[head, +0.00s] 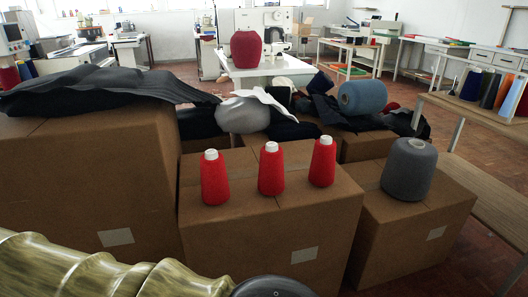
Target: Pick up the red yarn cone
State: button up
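Three red yarn cones with white tips stand upright in a row on a cardboard box in the head view: a left one (214,180), a middle one (271,172) and a right one (322,164). The right one stands a little farther back. They are apart from each other. A larger, rounded red yarn cone (247,50) shows farther back, near a white table. My gripper is not visible in this view.
The cones' box (225,235) has bare top around them. A grey yarn cone (408,170) stands on the box to the right. Dark cloth (95,88) lies on the left box. A grey ball (242,115) and a blue spool (362,97) lie behind. Shelving stands far right.

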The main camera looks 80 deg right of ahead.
aim_at(214, 186)
jog(key=z, duration=2.25)
jog(key=i, duration=0.45)
